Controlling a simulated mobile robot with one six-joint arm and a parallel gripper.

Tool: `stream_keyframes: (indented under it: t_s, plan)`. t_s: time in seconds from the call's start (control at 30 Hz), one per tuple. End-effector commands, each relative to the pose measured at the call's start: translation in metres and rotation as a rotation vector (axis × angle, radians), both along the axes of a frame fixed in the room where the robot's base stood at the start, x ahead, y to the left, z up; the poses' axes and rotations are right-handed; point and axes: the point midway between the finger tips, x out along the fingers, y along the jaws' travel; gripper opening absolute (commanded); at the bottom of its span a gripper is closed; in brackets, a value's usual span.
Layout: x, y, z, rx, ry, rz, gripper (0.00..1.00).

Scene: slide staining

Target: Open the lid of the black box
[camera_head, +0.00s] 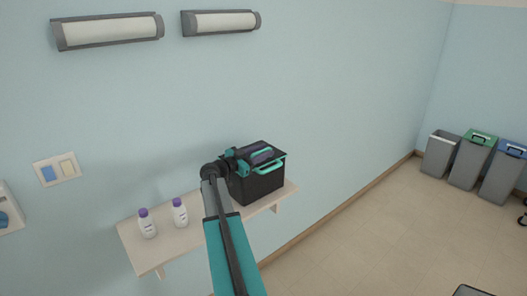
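The black box (258,187) stands on a wall shelf, with its lid (271,147) looking closed or nearly so. A teal handle (269,167) shows along the lid's front edge. My arm reaches up from the bottom of the view, and my gripper (262,155) is over the top of the box, close to the handle. The fingers are small and blend with the dark lid. I cannot tell whether they touch the handle or whether they are open or shut.
The shelf (190,240) also holds two white bottles with purple caps, one (147,224) at left and one (180,212) beside my arm. The pale blue wall is close behind. Several grey bins (467,165) stand far right; the floor between is clear.

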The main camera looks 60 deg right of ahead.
Motion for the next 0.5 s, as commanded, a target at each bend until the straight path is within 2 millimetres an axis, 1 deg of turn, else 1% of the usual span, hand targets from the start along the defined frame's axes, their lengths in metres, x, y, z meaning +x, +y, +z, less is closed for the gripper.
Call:
stream_keyframes:
  t_s: [0.07, 0.1, 0.27, 0.3, 0.43, 0.47, 0.5]
  plan:
    - [0.000, 0.000, 0.000, 0.000, 0.000, 0.000, 0.31]
    - [0.000, 0.000, 0.000, 0.000, 0.000, 0.001, 0.29]
    - [0.001, 0.001, 0.000, 0.000, 0.000, 0.000, 0.02]
    - [0.001, 0.001, 0.000, 0.000, 0.000, 0.000, 0.00]
    - [0.000, 0.001, -0.001, 0.001, 0.000, -0.001, 0.00]
    - [0.003, -0.012, -0.001, 0.001, 0.000, -0.001, 0.00]
    - [0.001, -0.005, -0.001, 0.001, 0.000, 0.000, 0.00]
